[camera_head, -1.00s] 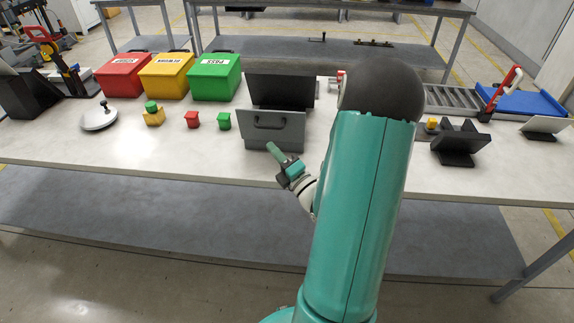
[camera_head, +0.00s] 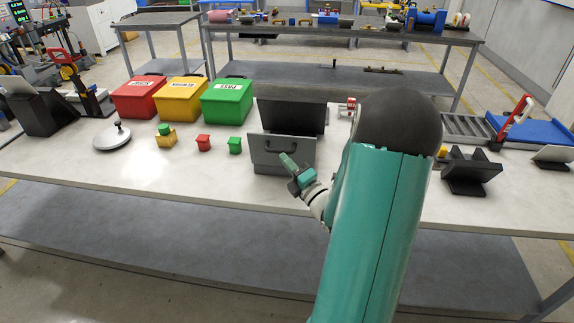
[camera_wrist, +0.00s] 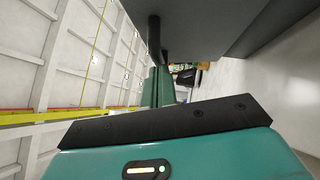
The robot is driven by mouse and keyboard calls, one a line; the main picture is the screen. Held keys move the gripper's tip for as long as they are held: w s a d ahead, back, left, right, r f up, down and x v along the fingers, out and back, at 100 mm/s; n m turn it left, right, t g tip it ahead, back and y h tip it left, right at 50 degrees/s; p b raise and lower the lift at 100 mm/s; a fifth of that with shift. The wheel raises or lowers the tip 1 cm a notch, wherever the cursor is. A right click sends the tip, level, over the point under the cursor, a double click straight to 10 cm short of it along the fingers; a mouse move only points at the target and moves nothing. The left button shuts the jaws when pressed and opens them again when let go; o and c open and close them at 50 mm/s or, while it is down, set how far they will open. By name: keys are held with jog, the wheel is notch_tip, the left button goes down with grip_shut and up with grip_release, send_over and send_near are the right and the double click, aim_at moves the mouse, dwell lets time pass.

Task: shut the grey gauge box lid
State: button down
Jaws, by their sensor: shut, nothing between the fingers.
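The grey gauge box (camera_head: 270,157) stands on the bench near the middle of the head view, with a dark handle on its front face. Its dark lid (camera_head: 291,116) is raised upright at the back, so the box is open. My gripper (camera_head: 284,158) is shut and empty, in front of the box's right front side at about handle height. Whether it touches the box cannot be told. In the wrist view a large dark grey surface (camera_wrist: 215,25), perhaps part of the box, fills the top, close by.
Red (camera_head: 138,99), yellow (camera_head: 182,100) and green (camera_head: 227,101) bins stand behind left. Small coloured blocks (camera_head: 203,143) and a round grey disc (camera_head: 112,138) lie left of the box. A black stand (camera_head: 470,172) is right of my arm. The front bench strip (camera_head: 150,180) is clear.

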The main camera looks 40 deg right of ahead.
aim_at(291, 138)
jog(key=shift+w+d+r+m+g, duration=0.3)
jog(key=shift+r+m+g, duration=0.1)
jog(key=shift+r, duration=0.15)
jog(key=w+d+r+m+g, duration=0.1)
jog(key=w+d+m+g, duration=0.1)
jog(key=d, duration=0.1)
jog(key=w+d+r+m+g, duration=0.1)
jog(key=m+g, duration=0.1)
jog(key=shift+w+d+r+y, duration=0.3)
jog(key=shift+d+r, duration=0.05)
jog(key=shift+d, duration=0.05)
jog(key=shift+s, duration=0.1)
jog(key=shift+a, duration=0.1)
